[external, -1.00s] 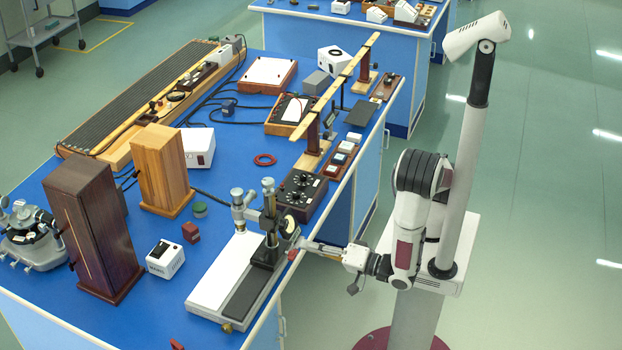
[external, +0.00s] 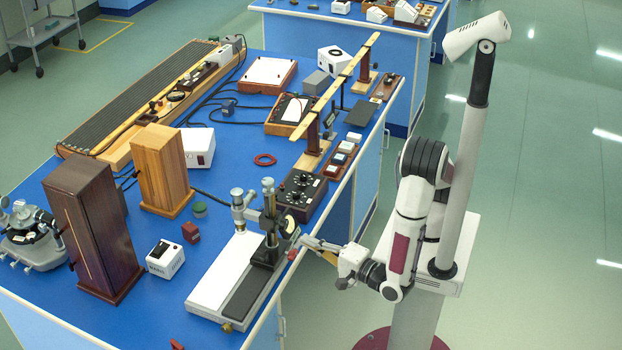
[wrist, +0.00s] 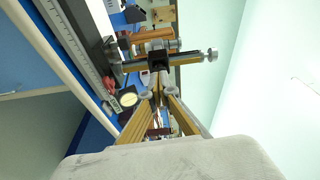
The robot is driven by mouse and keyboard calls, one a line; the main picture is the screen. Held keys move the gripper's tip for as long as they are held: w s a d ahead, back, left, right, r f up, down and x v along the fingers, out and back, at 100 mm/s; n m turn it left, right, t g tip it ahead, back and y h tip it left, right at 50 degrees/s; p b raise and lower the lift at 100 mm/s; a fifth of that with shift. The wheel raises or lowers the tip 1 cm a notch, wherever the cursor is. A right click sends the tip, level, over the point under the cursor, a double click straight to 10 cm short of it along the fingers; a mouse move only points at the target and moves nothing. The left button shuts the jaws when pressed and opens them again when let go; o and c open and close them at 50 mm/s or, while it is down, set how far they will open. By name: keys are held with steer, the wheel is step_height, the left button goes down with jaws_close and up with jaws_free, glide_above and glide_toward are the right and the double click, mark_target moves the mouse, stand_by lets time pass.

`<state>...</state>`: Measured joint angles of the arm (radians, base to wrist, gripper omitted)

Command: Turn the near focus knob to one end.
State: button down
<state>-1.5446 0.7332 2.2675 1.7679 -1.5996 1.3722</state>
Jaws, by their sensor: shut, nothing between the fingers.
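The microscope (external: 268,220) stands on a grey base with a white plate near the bench's right edge. In the wrist view its dark body and metal tubes (wrist: 160,59) show ahead of the fingers. A round, pale-faced part with a dark rim (external: 288,223) is on its right side, and also shows in the wrist view (wrist: 128,97). I cannot tell for certain whether this is the near focus knob. My gripper (external: 305,242) is shut and empty, its tips just right of the microscope. In the wrist view the fingers (wrist: 158,94) point toward it; contact is unclear.
A black box with dials (external: 302,190) stands close behind the microscope. A small red part (external: 292,254) lies by the bench edge below the fingertips. A white box (external: 165,259) and a dark wooden cabinet (external: 92,228) stand to the left. Open floor lies right of the bench.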

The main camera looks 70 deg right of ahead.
mark_target(284, 224)
steer(key=shift+d+m, duration=0.15)
steer(key=shift+m, duration=0.35)
steer(key=shift+a+x, duration=0.25)
steer(key=shift+x, duration=0.85)
steer(key=shift+a+x, duration=0.25)
steer(key=shift+x, duration=0.9)
steer(key=shift+a+x, duration=0.25)
steer(key=shift+x, duration=0.85)
steer(key=shift+w, duration=0.2)
steer(key=shift+d, duration=0.25)
steer(key=shift+f+h, duration=0.3)
steer(key=shift+f, duration=0.05)
steer(key=shift+a, duration=0.1)
steer(key=shift+a, duration=0.25)
